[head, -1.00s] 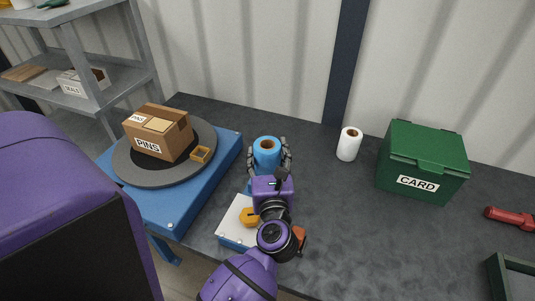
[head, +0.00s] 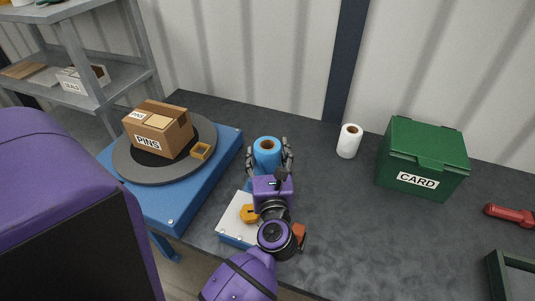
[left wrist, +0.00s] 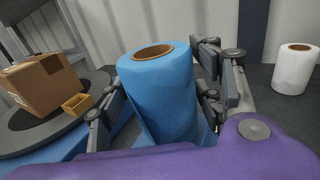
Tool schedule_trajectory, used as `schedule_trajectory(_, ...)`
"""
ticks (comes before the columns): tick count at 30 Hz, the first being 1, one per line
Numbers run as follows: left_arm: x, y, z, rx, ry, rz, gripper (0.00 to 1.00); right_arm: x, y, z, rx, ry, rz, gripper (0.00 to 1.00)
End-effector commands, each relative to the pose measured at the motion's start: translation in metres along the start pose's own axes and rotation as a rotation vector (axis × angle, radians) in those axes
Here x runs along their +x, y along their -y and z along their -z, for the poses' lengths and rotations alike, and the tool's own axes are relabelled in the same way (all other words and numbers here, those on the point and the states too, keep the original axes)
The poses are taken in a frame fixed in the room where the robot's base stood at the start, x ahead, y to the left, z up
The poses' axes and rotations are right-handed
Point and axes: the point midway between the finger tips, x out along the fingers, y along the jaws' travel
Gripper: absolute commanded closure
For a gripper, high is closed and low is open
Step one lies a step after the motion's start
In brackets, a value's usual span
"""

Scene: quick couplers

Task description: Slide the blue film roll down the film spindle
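The blue film roll (head: 267,157) stands roughly upright above the table left of centre, with a brown core ring at its top. It also shows large in the left wrist view (left wrist: 165,95). My left gripper (head: 268,162) has one finger on each side of the roll and appears shut on it. In the left wrist view the gripper's fingers (left wrist: 160,100) flank the roll closely. The film spindle cannot be made out; the roll and my gripper hide what is below. My right gripper is not in view.
A blue stand (head: 177,213) at left bears a grey turntable (head: 126,167) with a cardboard PINS box (head: 160,130). A white roll (head: 348,142), a green CARD box (head: 424,160) and a red tool (head: 509,215) are to the right. The table (head: 345,225) between is clear.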

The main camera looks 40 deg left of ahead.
Motion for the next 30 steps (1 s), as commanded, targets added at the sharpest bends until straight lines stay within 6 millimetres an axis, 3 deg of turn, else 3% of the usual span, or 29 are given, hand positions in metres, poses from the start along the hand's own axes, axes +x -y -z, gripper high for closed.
schedule_trajectory(3, 0.000, 0.000, 0.000, 0.000, 0.000, 0.000, 0.24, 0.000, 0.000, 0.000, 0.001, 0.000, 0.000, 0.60)
schedule_trajectory(14, 0.000, 0.000, -0.003, -0.002, -0.003, -0.001, 0.24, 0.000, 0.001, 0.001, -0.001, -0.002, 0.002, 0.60)
schedule_trajectory(30, 0.000, 0.000, -0.092, -0.003, 0.001, -0.001, 0.24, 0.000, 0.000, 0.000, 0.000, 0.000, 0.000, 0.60)
